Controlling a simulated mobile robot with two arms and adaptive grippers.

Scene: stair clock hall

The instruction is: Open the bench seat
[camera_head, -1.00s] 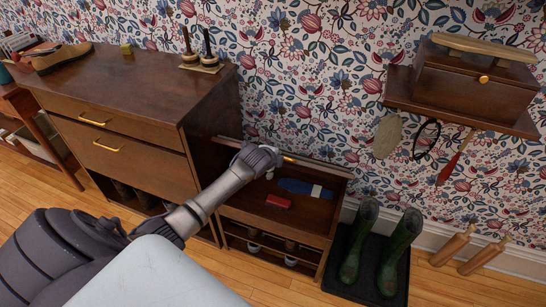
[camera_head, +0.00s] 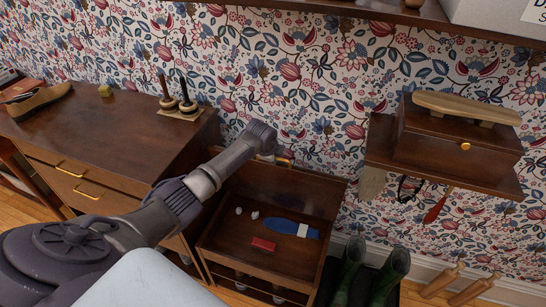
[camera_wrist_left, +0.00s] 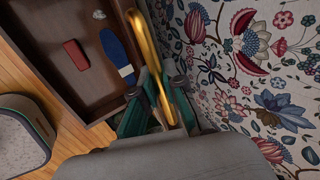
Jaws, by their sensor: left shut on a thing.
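The bench (camera_head: 240,268) is dark wood and stands below the wallpapered wall. Its seat lid (camera_head: 318,193) is up near the wall, with its underside showing. My left gripper (camera_wrist_left: 166,88) is shut on the seat's gold handle (camera_wrist_left: 148,45), which sits between the teal fingers in the left wrist view. In the head view my wrist hides most of the grip. My right gripper is not in view.
Green boots (camera_head: 350,268) stand on a dark tray to the right. A wall shelf (camera_head: 440,170) carries a wooden box (camera_head: 445,145). A higher shelf crosses the top.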

